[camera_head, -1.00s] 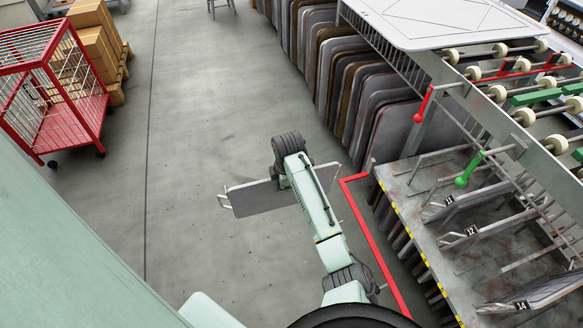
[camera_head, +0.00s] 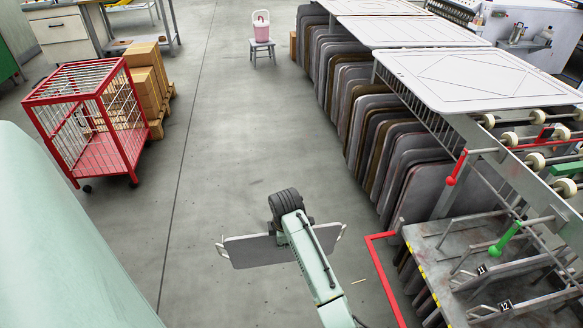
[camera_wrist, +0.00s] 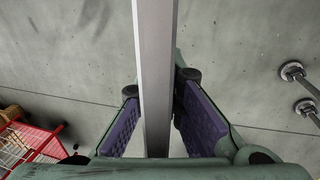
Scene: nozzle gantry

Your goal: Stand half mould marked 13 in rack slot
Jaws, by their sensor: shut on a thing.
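A flat grey half mould (camera_head: 257,252) with a wire handle at each end hangs over the open floor left of the rack in the head view. My gripper (camera_wrist: 158,84) is shut on it; in the wrist view the purple pads sit on both sides of the plate edge (camera_wrist: 156,40). No number shows on the held plate. The rack (camera_head: 436,262) stands at the right, with half moulds marked 11 (camera_head: 482,270) and 12 (camera_head: 505,305) leaning in it. The held plate is apart from the rack. The lower part of the rack is cut off by the frame.
A red line (camera_head: 385,275) on the floor borders the rack. Stacked dark plates (camera_head: 405,160) stand behind it. A red lever (camera_head: 457,167) and a green lever (camera_head: 507,237) stick out from the gantry. A red cage trolley (camera_head: 95,125) stands at left. The middle floor is clear.

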